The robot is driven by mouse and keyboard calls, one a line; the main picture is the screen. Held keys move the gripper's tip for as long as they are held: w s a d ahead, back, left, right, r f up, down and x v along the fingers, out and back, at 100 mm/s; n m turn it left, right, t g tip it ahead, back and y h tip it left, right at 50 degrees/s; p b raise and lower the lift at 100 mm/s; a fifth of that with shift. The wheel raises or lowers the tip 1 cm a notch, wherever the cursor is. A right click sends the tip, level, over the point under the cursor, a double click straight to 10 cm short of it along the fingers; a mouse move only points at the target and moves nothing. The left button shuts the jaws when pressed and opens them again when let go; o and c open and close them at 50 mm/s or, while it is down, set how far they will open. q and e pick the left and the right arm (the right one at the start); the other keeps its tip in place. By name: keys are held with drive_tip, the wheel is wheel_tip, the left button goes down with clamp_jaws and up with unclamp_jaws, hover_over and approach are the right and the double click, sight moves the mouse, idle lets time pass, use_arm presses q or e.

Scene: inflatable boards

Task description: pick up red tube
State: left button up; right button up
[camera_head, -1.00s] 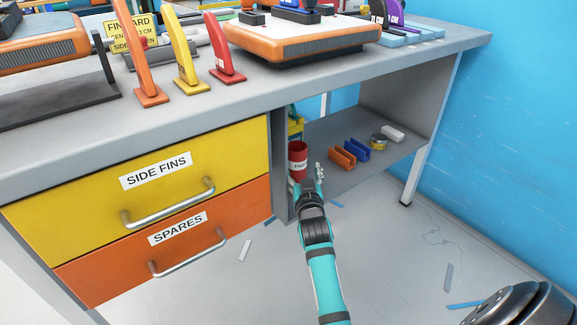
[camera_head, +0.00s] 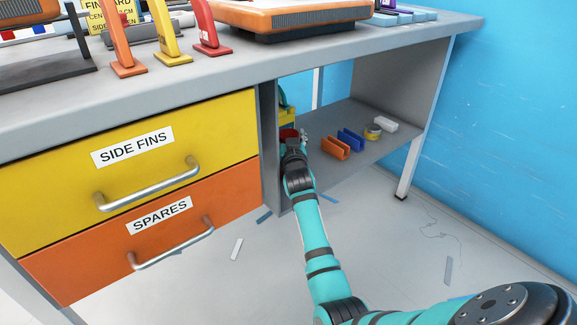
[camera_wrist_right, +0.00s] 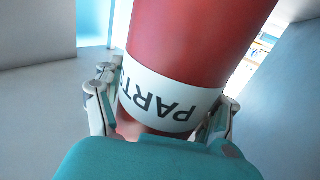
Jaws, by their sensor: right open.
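The red tube (camera_wrist_right: 190,40) has a white label reading "PART" and fills the middle of the right wrist view. In the head view only its dark red rim (camera_head: 289,134) shows, on the shelf under the bench, with the rest hidden behind my right arm. My right gripper (camera_wrist_right: 163,112) is open, with one finger on each side of the tube at label height. In the head view the right gripper (camera_head: 296,143) is right in front of the tube. Contact between the fingers and the tube cannot be told. My left gripper is not in view.
The shelf (camera_head: 345,168) also holds an orange bracket (camera_head: 336,148), a blue bracket (camera_head: 351,140), a yellow tape roll (camera_head: 373,132) and a white block (camera_head: 385,124). A yellow object (camera_head: 287,116) stands behind the tube. The drawer cabinet (camera_head: 135,150) is close on the left.

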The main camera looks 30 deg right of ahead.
drive_tip(key=shift+w+d, duration=0.15)
drive_tip(key=shift+w, duration=0.2)
drive_tip(key=c, duration=1.3)
clamp_jaws()
